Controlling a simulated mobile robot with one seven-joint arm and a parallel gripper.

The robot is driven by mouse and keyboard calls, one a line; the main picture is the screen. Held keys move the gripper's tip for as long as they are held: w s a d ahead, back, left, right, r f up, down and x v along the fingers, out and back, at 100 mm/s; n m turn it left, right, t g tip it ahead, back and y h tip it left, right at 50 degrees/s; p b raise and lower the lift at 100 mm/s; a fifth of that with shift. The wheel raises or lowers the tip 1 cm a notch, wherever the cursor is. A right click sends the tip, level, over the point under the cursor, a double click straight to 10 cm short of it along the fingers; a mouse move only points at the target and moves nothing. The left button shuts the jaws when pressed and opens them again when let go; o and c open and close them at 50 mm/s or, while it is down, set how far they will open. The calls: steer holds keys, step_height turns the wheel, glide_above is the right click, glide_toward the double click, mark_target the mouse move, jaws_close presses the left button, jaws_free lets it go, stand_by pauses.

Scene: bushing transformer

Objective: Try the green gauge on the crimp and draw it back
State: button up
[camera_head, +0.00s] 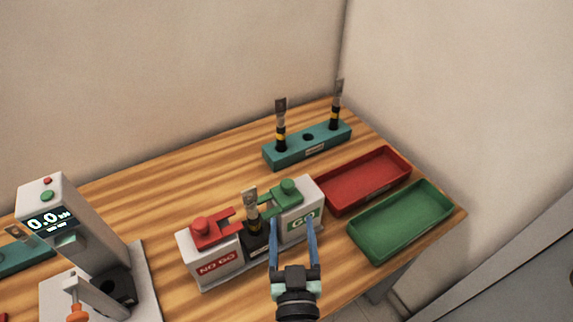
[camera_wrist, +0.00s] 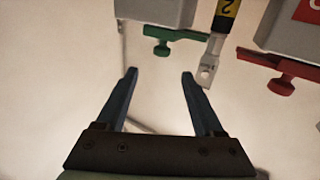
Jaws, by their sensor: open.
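The green gauge (camera_head: 286,191), a forked plate with a round knob, sits on top of the grey GO block (camera_head: 300,215); its prongs point left toward the crimp. The crimp (camera_head: 250,200) is a grey metal lug with a flat holed tip, upright on a cable with a yellow band between the two blocks. In the wrist view the green gauge (camera_wrist: 170,33) appears beside the lug (camera_wrist: 210,68), apart from it. My gripper (camera_head: 292,226) is open and empty in front of the GO block. Its fingers (camera_wrist: 160,75) hold nothing in the wrist view.
The red gauge (camera_head: 212,230) sits on the NO GO block (camera_head: 214,260) left of the crimp. A red tray (camera_head: 330,210) and a green tray (camera_head: 360,260) lie right. A teal rack (camera_head: 290,158) holds two lugs behind. A meter stand (camera_head: 60,195) is at left.

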mark_target(288, 190)
steer(key=shift+n+y, duration=0.3)
steer(key=shift+y, duration=0.3)
steer(key=w, duration=1.1)
steer(key=shift+w+a+f, duration=0.1)
steer(key=shift+w+a, duration=0.1)
steer(key=shift+a, duration=0.2)
jaws_close()
stand_by(0.7)
